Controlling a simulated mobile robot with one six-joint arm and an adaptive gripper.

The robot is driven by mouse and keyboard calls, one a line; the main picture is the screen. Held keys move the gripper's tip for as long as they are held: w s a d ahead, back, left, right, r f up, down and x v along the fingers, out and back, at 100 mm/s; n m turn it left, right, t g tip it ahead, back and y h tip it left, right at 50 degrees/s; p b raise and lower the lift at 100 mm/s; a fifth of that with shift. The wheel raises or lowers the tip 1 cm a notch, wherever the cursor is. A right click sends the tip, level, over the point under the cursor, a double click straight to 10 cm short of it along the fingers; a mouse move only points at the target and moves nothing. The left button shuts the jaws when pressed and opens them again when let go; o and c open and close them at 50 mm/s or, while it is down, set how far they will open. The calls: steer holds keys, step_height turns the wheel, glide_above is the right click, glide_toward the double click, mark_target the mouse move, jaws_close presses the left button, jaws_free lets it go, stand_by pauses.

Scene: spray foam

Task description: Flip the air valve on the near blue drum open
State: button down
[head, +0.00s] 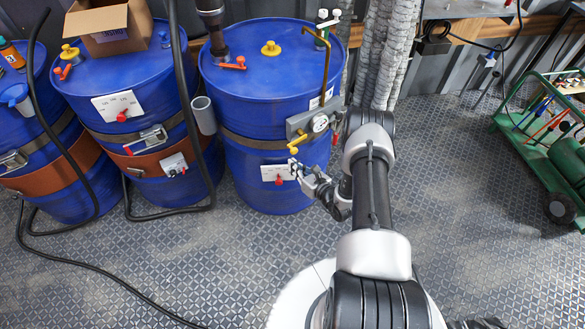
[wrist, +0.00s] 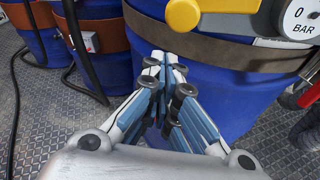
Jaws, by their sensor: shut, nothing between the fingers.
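The near blue drum (head: 240,150) stands upright at the centre of the head view and fills the middle of the wrist view (wrist: 235,90). A grey block (head: 299,123) on its right side carries a round gauge (head: 320,123) and a yellow valve lever (head: 297,147). In the wrist view the yellow lever (wrist: 205,12) is cut by the top edge, and the gauge (wrist: 298,15) reads BAR. My gripper (head: 295,167) is just below the lever, apart from it. In the wrist view its fingertips (wrist: 167,62) are together and empty, pointing at the drum wall.
A white panel with a red knob (head: 279,180) sits low on the drum, close to my gripper. A second blue drum (head: 140,80) with a cardboard box (head: 108,25) and black hoses stands left. A green cart (head: 545,150) is right. Floor between is clear.

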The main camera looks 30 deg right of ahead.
steer(key=f+p+v, duration=0.1)
steer(key=p+v, duration=0.2)
steer(key=v, duration=0.7)
steer(key=shift+p, duration=0.3)
steer(key=shift+a, duration=0.1)
